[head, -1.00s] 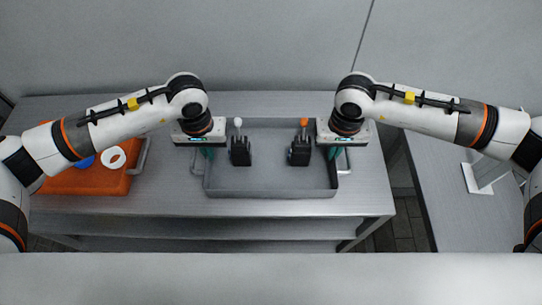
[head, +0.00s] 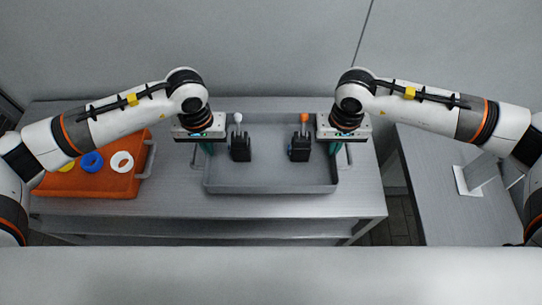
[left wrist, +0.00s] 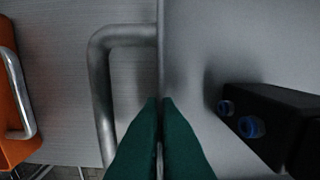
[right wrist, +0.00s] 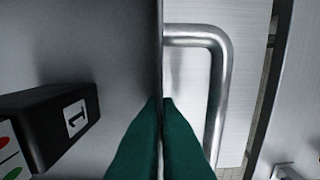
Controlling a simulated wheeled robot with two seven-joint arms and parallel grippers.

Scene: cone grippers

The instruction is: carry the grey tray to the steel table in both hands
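The grey tray (head: 265,184) is in the middle of the head view, level, over the near metal table (head: 345,203). It holds two black boxes, one with a white-knobbed lever (head: 240,150) and one with an orange-knobbed lever (head: 301,149). My left gripper (head: 206,148) is shut on the tray's left wall (left wrist: 162,60), just inside the left handle (left wrist: 100,85). My right gripper (head: 336,147) is shut on the right wall (right wrist: 158,60), beside the right handle (right wrist: 224,90). The tray seems slightly raised; the gap underneath is hidden.
An orange crate (head: 85,187) with yellow, blue and white rings stands close left of the tray. A second grey metal-looking table (head: 440,205) is at the right, across a floor gap, bearing a white stand (head: 468,180). A wall rises behind.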

